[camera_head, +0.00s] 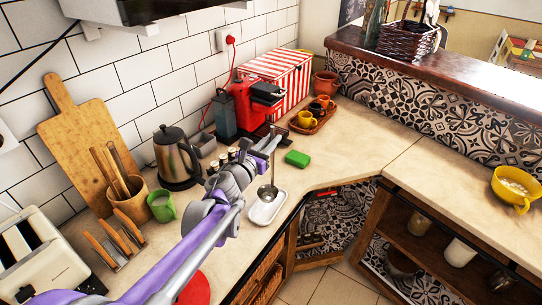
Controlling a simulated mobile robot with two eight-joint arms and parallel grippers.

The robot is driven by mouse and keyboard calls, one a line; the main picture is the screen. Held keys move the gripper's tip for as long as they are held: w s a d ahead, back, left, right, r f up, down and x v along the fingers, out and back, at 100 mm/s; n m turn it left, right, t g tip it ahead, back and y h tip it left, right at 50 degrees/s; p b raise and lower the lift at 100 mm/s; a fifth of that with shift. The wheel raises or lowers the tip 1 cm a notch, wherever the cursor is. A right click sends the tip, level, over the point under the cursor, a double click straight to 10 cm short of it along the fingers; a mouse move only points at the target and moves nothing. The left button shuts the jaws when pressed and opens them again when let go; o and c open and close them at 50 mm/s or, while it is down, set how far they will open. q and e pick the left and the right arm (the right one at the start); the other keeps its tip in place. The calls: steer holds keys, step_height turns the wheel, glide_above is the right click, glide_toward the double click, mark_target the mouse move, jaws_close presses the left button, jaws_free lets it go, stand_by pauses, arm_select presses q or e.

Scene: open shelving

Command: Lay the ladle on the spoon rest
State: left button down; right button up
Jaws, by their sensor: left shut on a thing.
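My left gripper (266,143) is shut on the ladle's handle, over the counter in the middle of the view. The metal ladle (268,193) hangs down steeply from it, with its round bowl lowest. The white spoon rest (258,215) lies on the counter near its front edge. The ladle's bowl appears over the far part of the spoon rest; I cannot tell whether they touch. My left arm hides some of the counter to the left of the rest. My right gripper is not in view.
A green sponge (297,158) lies right of the gripper. Behind are a red coffee machine (254,108), a tray with cups (309,124) and a kettle (176,157). A green mug (162,206) and utensil pot (128,202) stand left.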

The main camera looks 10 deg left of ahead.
arm_select(q)
steer(key=shift+w+f, duration=0.1)
steer(key=shift+f, duration=1.75)
steer(key=shift+f+b, duration=0.25)
steer(key=shift+b, duration=0.05)
steer(key=c, duration=0.8)
jaws_free()
steer(key=shift+r, duration=0.1)
steer(key=shift+c, duration=0.2)
steer(key=v, duration=1.2)
steer(key=shift+r+b, duration=0.2)
steer(key=shift+b, duration=0.2)
